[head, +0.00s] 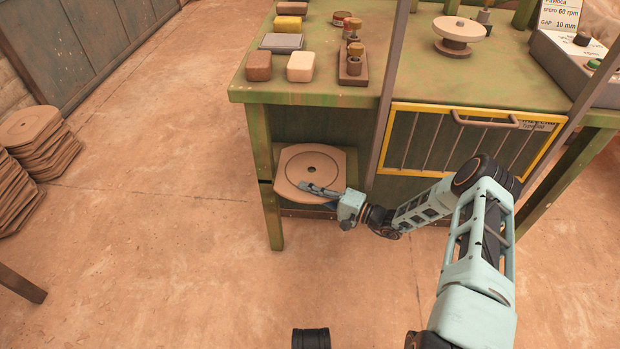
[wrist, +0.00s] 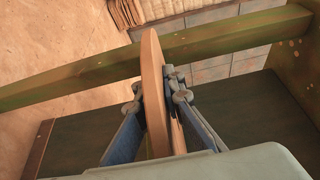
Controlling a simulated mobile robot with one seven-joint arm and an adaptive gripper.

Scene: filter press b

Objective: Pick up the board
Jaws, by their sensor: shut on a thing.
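The board (head: 310,162) is a tan, roundish flat plate with cut sides, a ring groove and a small dark centre hole. It lies about level at the left end of the green bench's lower part, under the bench top. My gripper (head: 322,190) reaches in from the right and is shut on the board's near edge. In the wrist view the board (wrist: 154,85) shows edge-on between the two fingers of my gripper (wrist: 158,105). Whether the board still touches a support beneath it is hidden.
The green bench (head: 440,75) has a leg (head: 272,218) just left of the board. A yellow-framed barred guard (head: 460,140) is to the right. Several blocks lie on the bench top. Stacked tan boards (head: 40,145) stand on the floor at left. Floor between is clear.

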